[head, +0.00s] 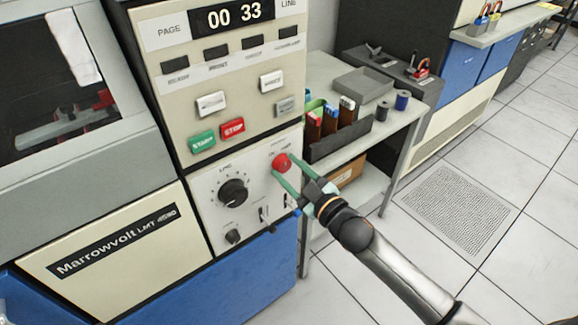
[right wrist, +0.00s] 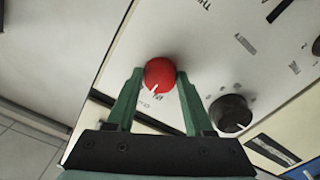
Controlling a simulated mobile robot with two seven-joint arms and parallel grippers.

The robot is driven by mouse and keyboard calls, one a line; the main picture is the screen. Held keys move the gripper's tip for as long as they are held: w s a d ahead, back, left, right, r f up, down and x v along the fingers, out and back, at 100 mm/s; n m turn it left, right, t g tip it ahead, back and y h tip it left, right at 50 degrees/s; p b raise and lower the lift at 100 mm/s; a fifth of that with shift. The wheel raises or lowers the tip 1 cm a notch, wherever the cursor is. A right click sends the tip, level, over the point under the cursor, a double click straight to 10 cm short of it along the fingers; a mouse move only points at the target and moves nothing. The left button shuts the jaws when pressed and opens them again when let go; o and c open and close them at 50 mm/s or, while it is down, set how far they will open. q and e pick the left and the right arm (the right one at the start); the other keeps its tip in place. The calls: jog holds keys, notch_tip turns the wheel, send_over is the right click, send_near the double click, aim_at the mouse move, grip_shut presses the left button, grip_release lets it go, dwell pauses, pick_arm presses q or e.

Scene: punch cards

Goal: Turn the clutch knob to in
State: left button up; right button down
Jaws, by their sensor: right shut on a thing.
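The red round knob (head: 281,162) is at the upper right of the lower cream control panel (head: 207,193); I take it as the clutch knob, though its label is too small to read surely. My right gripper (head: 283,170) has its green fingers on either side of the knob and is shut on it. In the right wrist view the knob (right wrist: 160,75) sits between the two fingertips (right wrist: 158,78), with a white pointer mark on its face toward the gripper side. Small lettering beside the mark is partly hidden. My left gripper is not in view.
A black dial (head: 233,192) and a smaller black knob (head: 233,236) are left of the gripper. Green (head: 201,141) and red STOP (head: 232,128) buttons are above. A grey side table (head: 392,122) with a card rack (head: 340,138) stands close right of the panel.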

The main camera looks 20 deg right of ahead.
jog(key=n+p, duration=0.1)
jog(key=n, duration=0.5)
dwell(0.7)
jog(key=shift+c, duration=1.4)
grip_release()
jog(key=shift+s, duration=0.1)
jog(key=b+v, duration=0.1)
jog(key=v, duration=1.1)
jog(key=shift+s, duration=0.15)
jog(key=shift+d, duration=0.1)
jog(key=s+a+f+m+g+h+p, duration=0.3)
jog(key=s+f+m+g, duration=0.5)
jog(key=s+f+m, duration=0.5)
notch_tip(320, 180, down, 5)
jog(key=shift+s+f+m+h+p, duration=0.2)
jog(key=shift+s+m+h+p, duration=0.2)
jog(key=shift+s+p, duration=0.2)
